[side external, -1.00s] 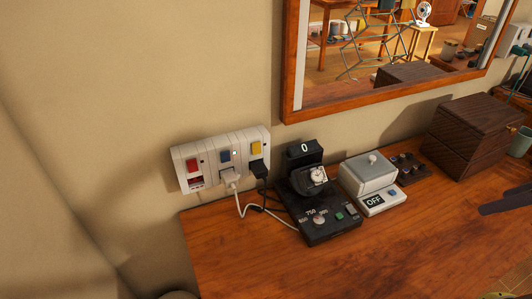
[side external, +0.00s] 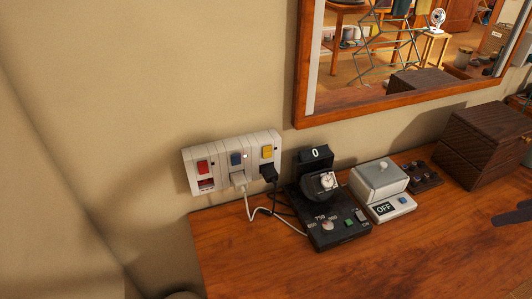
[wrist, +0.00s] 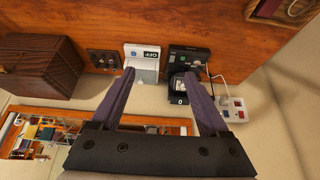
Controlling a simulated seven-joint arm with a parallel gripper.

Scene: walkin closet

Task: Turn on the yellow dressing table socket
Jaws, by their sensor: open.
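A white three-part socket panel (side external: 225,162) is on the beige wall just above the left end of the wooden dressing table. Its right socket has the yellow switch (side external: 267,151), with a black plug (side external: 269,174) below it. The middle socket has a blue switch (side external: 236,159) and a white plug; the left has a red switch (side external: 203,167) and no plug. In the wrist view the panel (wrist: 232,106) shows right of my gripper (wrist: 160,74), which is open and empty, its fingers apart. I cannot make out the yellow switch there.
A black device (side external: 325,215) with a dial and a "0" display stands right of the panel. Next to it are a grey-lidded box marked OFF (side external: 388,208) and a dark woven box (side external: 484,146). A wood-framed mirror (side external: 301,75) is above. Cables lie below the panel.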

